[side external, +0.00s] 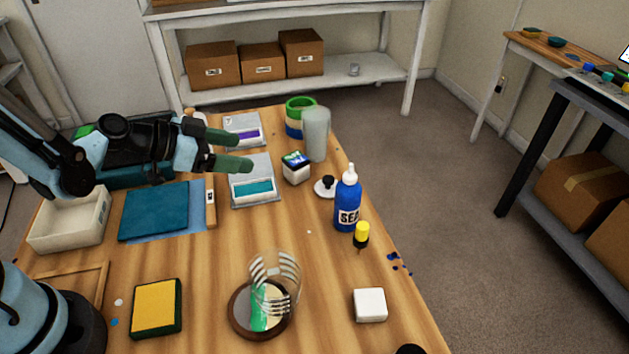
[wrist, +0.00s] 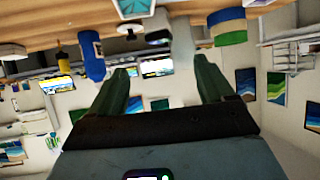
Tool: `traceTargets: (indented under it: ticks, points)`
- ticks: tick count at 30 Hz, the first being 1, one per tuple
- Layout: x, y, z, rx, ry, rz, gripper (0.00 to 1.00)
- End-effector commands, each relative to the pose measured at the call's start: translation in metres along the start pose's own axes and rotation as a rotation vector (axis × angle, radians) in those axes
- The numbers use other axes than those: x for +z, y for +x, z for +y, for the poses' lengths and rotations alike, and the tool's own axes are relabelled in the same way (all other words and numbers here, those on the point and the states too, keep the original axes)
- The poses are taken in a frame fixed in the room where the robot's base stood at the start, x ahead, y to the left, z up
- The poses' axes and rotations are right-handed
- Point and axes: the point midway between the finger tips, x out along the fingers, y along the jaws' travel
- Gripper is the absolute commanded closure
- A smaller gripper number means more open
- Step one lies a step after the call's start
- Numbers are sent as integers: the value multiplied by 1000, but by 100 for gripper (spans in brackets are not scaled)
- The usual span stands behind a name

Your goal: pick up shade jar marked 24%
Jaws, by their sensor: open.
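No 24% marking can be read in either view. A small white squarish container (side external: 296,168) with a dark, blue and green top stands on the table in the side view; I cannot tell if it is the shade jar. My gripper (side external: 232,150) is open and empty, held level above the table over the grey scales, left of this container and apart from it. In the wrist view my gripper (wrist: 160,70) shows two spread green fingers with nothing clasped. A white-edged teal thing (wrist: 133,8) is cut off at the wrist view's top edge.
A grey cylinder (side external: 316,135), green and blue tape rolls (side external: 300,117), a blue bottle (side external: 347,201) and a white disc with a black knob (side external: 325,187) stand near the container. Bare wood lies at centre.

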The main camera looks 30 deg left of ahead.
Motion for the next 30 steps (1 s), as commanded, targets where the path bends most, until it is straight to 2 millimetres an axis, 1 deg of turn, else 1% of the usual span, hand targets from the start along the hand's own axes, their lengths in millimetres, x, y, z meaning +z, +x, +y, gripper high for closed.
traceTargets:
  ticks: [5, 12, 15, 23, 26, 30]
  points:
    - [0, 15, 0, 4, 6, 4, 19]
    - [0, 48, 1, 4, 5, 3, 19]
    - [0, 59, 1, 3, 4, 2, 19]
    - [0, 73, 1, 2, 2, 3, 19]
    - [-1, 84, 2, 3, 4, 2, 19]
    - [-2, 104, 2, 3, 4, 3, 19]
